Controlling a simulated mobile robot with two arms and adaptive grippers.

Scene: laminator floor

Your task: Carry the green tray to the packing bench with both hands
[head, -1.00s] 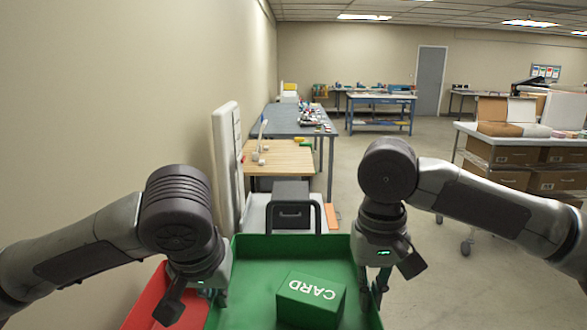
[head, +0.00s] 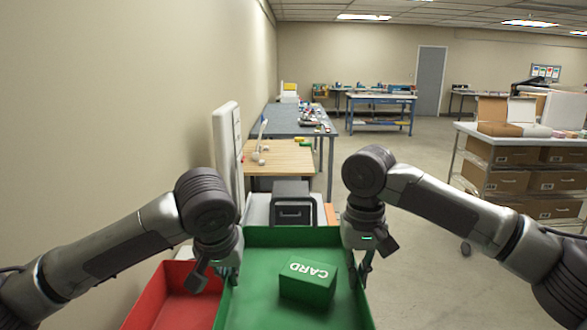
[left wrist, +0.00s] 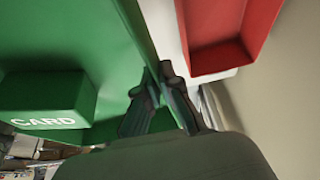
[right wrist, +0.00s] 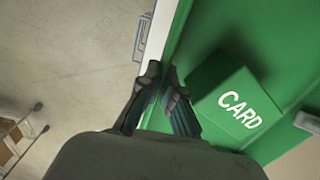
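The green tray (head: 256,240) is in front of me in the head view. A green box marked CARD (head: 308,285) lies in it; it also shows in the left wrist view (left wrist: 45,95) and the right wrist view (right wrist: 230,98). My left gripper (head: 222,280) is shut on the tray's left wall, with its fingertips (left wrist: 158,75) close together at the rim. My right gripper (head: 364,272) is shut on the right wall, its fingertips (right wrist: 160,76) at the rim. I cannot tell whether the tray touches the surface below.
A red tray (head: 172,290) stands close at left. A grey box (head: 291,204) is beyond the tray. Further off are a wooden-topped table (head: 282,157) and a blue-grey bench (head: 290,121). A shelf cart with cartons (head: 500,178) stands right. The floor (head: 420,140) between is open.

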